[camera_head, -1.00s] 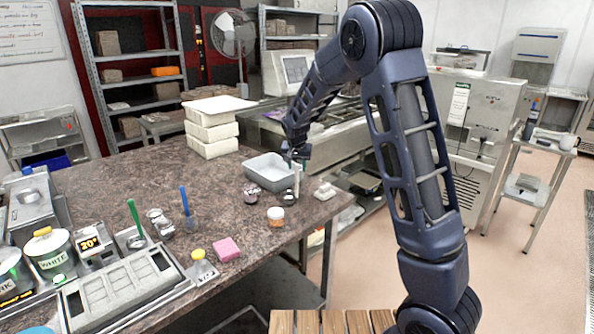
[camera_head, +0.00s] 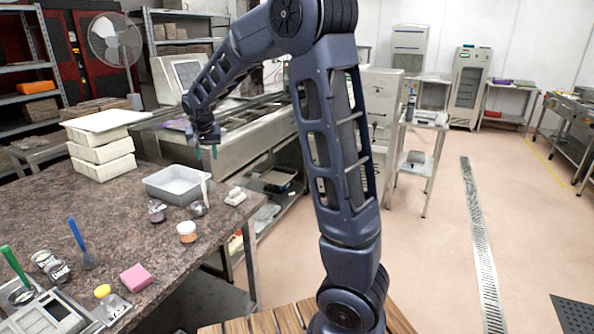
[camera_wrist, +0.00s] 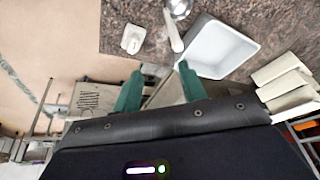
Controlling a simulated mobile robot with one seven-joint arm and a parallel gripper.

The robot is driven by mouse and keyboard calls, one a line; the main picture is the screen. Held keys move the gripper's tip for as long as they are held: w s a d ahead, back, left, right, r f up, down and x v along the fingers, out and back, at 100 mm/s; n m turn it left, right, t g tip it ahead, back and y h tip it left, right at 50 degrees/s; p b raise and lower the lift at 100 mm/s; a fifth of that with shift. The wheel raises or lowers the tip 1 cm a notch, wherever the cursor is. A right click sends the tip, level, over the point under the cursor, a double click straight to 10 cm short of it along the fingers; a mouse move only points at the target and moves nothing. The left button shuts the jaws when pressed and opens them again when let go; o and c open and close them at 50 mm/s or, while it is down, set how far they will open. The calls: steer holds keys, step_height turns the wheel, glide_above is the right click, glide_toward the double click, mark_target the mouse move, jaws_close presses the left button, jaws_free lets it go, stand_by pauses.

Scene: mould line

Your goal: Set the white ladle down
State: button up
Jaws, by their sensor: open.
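The white ladle (camera_head: 204,189) stands on the speckled bench by the front right corner of the grey tray (camera_head: 178,186). Its pale handle points up, and a shiny metal bowl or cup (camera_head: 198,208) is at its lower end; I cannot tell which. In the wrist view the ladle handle (camera_wrist: 173,32) lies beyond my fingertips, beside the tray (camera_wrist: 218,48). My gripper (camera_head: 206,151) is above and behind the tray, apart from the ladle. Its green fingers (camera_wrist: 159,76) are spread, with nothing between them.
A dark round cup (camera_head: 157,212), an orange-white jar (camera_head: 187,232) and a small white block (camera_head: 235,196) stand near the ladle. White stacked boxes (camera_head: 101,158) are left of the tray. A pink sponge (camera_head: 136,277) lies nearer. Open floor lies to the right.

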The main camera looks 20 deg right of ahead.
steer(key=s+d+r, duration=0.5)
steer(key=s+d, duration=0.3)
steer(key=d, duration=0.4)
steer(key=s+d, duration=0.4)
steer(key=s, duration=0.5)
steer(key=s+d+n, duration=0.1)
steer(key=s+d, duration=0.4)
steer(key=s, duration=0.4)
steer(key=s+d, duration=0.5)
steer(key=s, duration=0.4)
steer(key=shift+f+n, duration=0.3)
steer(key=shift+n, duration=0.1)
